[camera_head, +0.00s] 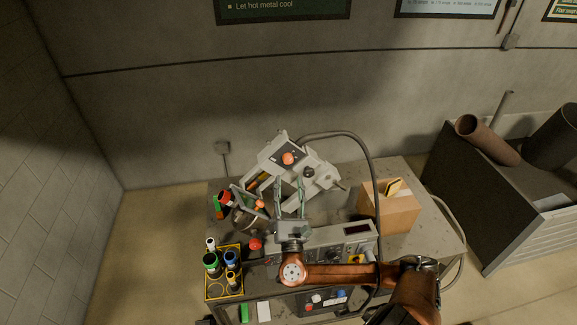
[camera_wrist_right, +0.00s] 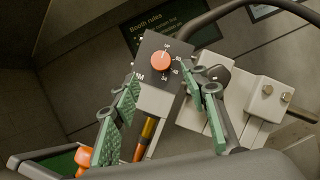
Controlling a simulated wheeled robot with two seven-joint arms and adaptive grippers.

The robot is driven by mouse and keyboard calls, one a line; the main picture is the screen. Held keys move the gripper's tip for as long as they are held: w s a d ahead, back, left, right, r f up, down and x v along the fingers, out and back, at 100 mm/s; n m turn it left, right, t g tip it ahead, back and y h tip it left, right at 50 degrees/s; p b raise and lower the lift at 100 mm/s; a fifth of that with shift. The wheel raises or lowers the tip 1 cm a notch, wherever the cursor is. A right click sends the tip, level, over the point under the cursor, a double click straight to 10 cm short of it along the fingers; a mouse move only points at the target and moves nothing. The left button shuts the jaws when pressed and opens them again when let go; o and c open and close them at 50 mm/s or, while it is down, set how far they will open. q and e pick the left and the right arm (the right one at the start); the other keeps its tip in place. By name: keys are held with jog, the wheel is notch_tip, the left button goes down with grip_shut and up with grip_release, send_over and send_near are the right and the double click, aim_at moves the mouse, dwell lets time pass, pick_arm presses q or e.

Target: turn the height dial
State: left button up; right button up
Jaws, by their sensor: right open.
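The height dial is an orange round knob (camera_head: 288,158) on a dark plate with white numbers, at the top of a grey machine head (camera_head: 318,180). In the right wrist view, the orange knob (camera_wrist_right: 161,60) shows beyond the gap between my fingertips. My right gripper (camera_head: 289,184) is open and empty, with green padded fingers pointing toward the dial plate. In the wrist view the gripper (camera_wrist_right: 163,76) has one finger each side of the knob's line, apart from it as far as I can tell. My left gripper is not in view.
A black knob (camera_head: 309,172) sits right of the dial, close to my right finger. A hose (camera_head: 368,160) arches behind. A cardboard box (camera_head: 388,208) stands right, a yellow bottle rack (camera_head: 224,291) front left.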

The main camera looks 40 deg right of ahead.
aim_at(288, 162)
jog(key=p+x, duration=0.1)
jog(key=x, duration=0.4)
jog(key=shift+w+d+r, duration=0.15)
jog(key=shift+w+d+r+p, duration=0.15)
jog(key=shift+w+d+p, duration=0.2)
jog(key=shift+w, duration=0.1)
jog(key=shift+c, duration=0.5)
grip_shut()
